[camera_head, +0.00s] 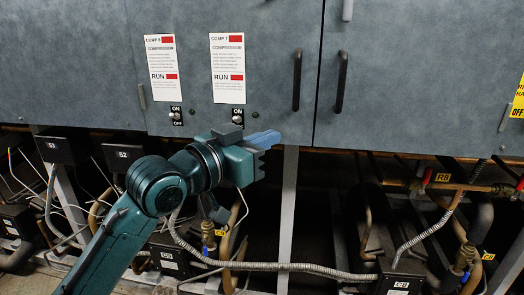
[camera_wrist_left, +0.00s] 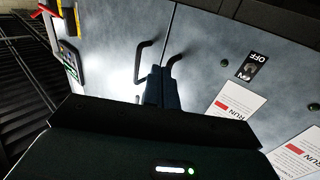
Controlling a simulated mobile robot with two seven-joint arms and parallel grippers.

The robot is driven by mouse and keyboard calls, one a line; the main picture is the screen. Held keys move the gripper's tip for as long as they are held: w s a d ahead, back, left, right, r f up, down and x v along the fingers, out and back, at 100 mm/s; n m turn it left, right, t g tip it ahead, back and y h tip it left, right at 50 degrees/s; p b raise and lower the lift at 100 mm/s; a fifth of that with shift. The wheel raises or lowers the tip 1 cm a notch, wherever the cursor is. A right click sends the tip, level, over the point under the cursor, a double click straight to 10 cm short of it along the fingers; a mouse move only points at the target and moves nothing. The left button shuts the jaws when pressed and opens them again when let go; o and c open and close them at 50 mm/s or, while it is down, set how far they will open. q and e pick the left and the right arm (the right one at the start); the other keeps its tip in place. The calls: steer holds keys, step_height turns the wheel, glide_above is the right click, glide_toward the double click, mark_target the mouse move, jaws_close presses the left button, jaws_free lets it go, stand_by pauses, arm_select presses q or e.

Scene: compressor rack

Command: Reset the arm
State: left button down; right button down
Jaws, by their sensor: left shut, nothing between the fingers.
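My left arm comes in from the lower left in the head view. Its gripper (camera_head: 262,139) is shut and empty, with the fingers pointing right, in front of the lower edge of the grey cabinet (camera_head: 270,50). In the left wrist view the shut fingers (camera_wrist_left: 158,85) show at the middle, in front of the cabinet doors and between two dark door handles. I cannot tell whether the fingertips touch the cabinet. My right gripper is not in view.
Dark door handles (camera_head: 297,80) (camera_head: 342,82) stick out to the right of the gripper. Below hang pipes, wires and a flexible conduit (camera_head: 310,267).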

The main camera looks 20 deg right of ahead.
arm_select(q)
steer(key=s+a+f+n+t+y, duration=0.1)
steer(key=a+f+n+y, duration=0.15)
steer(key=a+f, duration=0.45)
steer(key=s+a+f+n+t+y, duration=0.1)
steer(key=a+f+n+t+y, duration=0.2)
steer(key=f, duration=0.8)
steer(key=a+f+n+y, duration=0.1)
steer(key=a+f+n, duration=0.2)
steer(key=a+f, duration=0.45)
steer(key=s+a+f+y, duration=0.3)
steer(key=s+a+f, duration=0.2)
steer(key=s+f, duration=0.3)
steer(key=s+a+f+g+y, duration=0.1)
steer(key=s+a+f+y, duration=0.2)
steer(key=s+a+f, duration=0.3)
steer(key=s+f+n, duration=0.1)
steer(key=s+f, duration=0.2)
steer(key=f, duration=0.1)
steer(key=shift+a+f+g, duration=0.25)
steer(key=shift+f+g, duration=0.05)
steer(key=shift+f, duration=0.1)
